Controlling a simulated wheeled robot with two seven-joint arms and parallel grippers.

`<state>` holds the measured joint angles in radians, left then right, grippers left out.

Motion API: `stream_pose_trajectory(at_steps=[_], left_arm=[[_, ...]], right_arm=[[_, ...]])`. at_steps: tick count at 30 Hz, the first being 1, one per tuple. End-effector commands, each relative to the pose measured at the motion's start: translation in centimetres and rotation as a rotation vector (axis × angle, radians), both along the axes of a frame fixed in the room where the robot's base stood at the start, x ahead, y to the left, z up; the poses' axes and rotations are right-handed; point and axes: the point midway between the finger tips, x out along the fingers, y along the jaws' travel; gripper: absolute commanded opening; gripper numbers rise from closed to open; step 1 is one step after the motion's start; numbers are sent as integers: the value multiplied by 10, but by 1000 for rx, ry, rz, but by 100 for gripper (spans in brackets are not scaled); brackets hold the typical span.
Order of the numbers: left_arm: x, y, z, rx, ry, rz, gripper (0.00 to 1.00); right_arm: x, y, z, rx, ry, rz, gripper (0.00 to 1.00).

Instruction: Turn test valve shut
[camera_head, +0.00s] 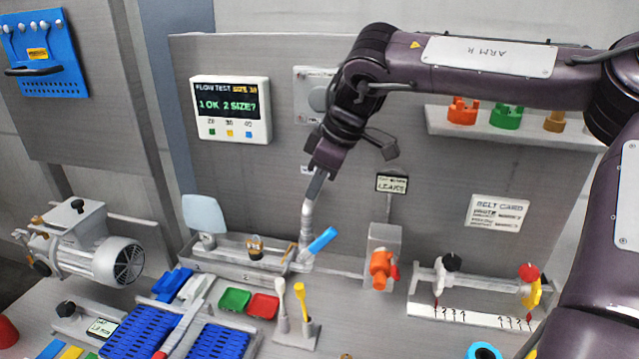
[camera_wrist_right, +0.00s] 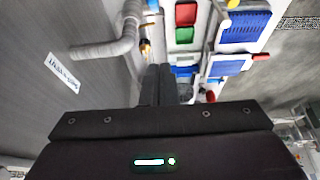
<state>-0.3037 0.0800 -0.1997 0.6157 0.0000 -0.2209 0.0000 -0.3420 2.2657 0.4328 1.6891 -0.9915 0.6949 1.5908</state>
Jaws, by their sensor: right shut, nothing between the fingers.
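A grey pipe (camera_head: 307,220) comes down from the back wall over a long shallow trough. A blue lever (camera_head: 322,240) sits by its lower end and slants up to the right; I take this as the test valve. My right gripper (camera_head: 314,190) is shut and empty, pointing down just above the top of the pipe; I cannot tell whether it touches. In the right wrist view its closed fingers (camera_wrist_right: 158,78) show beside the bent pipe (camera_wrist_right: 112,48). My left gripper is not in view.
The flow test display (camera_head: 231,109) reads "1 OK 2 SIZE?". The trough (camera_head: 225,262) runs below the pipe. An orange fitting (camera_head: 382,268) and a pipe with black (camera_head: 451,262) and red (camera_head: 528,272) knobs stand right. A motor (camera_head: 95,250), red and green trays and blue racks crowd the left and front.

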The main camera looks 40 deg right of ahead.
Motion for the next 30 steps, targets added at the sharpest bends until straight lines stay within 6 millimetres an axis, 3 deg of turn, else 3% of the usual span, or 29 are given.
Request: stream_pose_trajectory(at_steps=[10, 18, 30], left_arm=[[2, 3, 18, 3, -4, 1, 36], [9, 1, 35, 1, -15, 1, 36], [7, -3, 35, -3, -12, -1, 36]], right_arm=[[20, 18, -69, 1, 7, 0, 0], [0, -1, -86, 2, 1, -2, 0], [-3, -4, -91, -1, -1, 0, 0]])
